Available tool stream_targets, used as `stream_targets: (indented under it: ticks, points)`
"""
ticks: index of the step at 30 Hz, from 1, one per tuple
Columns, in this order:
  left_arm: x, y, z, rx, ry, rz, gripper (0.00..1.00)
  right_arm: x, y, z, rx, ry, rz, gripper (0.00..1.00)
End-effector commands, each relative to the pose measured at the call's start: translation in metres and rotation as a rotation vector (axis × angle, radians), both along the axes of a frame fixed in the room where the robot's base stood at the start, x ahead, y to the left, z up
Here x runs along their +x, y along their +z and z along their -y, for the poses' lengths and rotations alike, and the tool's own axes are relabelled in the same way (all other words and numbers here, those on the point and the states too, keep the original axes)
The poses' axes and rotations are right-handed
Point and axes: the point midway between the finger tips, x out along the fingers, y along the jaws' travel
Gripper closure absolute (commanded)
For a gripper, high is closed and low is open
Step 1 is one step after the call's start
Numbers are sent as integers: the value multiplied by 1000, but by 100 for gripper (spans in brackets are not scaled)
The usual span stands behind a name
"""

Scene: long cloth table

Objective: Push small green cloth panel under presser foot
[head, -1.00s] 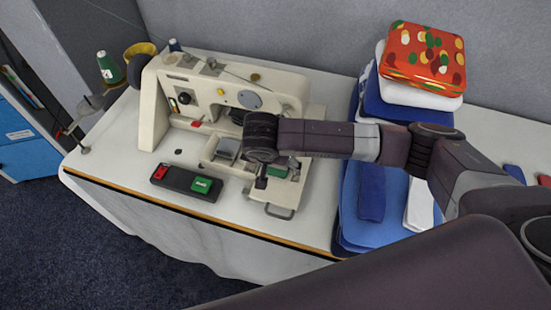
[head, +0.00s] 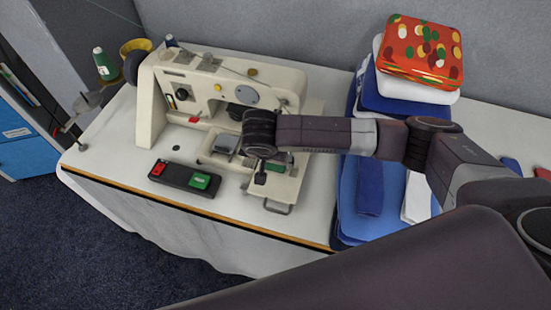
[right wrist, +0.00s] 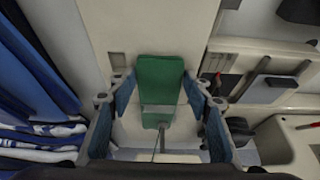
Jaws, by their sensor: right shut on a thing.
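The small green cloth panel (head: 275,168) lies on the pale bed of the sewing machine (head: 290,185), partly hidden by my right gripper (head: 261,172). In the right wrist view the panel (right wrist: 160,82) appears as a green rectangle between the blue-padded fingers of my right gripper (right wrist: 158,115), which is shut on it. The machine's head (head: 245,88) stands behind the gripper. The presser foot cannot be made out clearly in the head view, where my right wrist covers part of the sewing area. My left gripper is not in view.
A control box with red and green buttons (head: 185,180) lies in front of the machine. Folded blue cloths (head: 368,220) and a stack topped by a red patterned cloth (head: 421,52) stand to the right. A green thread spool (head: 106,65) is at the left. The table's front edge is near.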

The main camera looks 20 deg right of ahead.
Motion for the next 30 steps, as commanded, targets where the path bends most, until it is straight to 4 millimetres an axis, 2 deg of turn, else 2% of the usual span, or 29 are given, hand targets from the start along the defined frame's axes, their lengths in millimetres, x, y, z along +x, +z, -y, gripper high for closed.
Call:
stream_targets:
  ticks: [12,21,22,27,30]
  points:
    - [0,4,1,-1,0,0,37,16,1,16,-1,-1,1,79]
    - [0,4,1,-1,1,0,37,18,0,18,-1,1,1,79]
    - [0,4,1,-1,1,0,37,18,0,18,-1,1,1,52]
    - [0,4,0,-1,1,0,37,18,0,18,-1,1,1,34]
    - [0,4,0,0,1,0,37,18,0,18,-1,1,1,34]
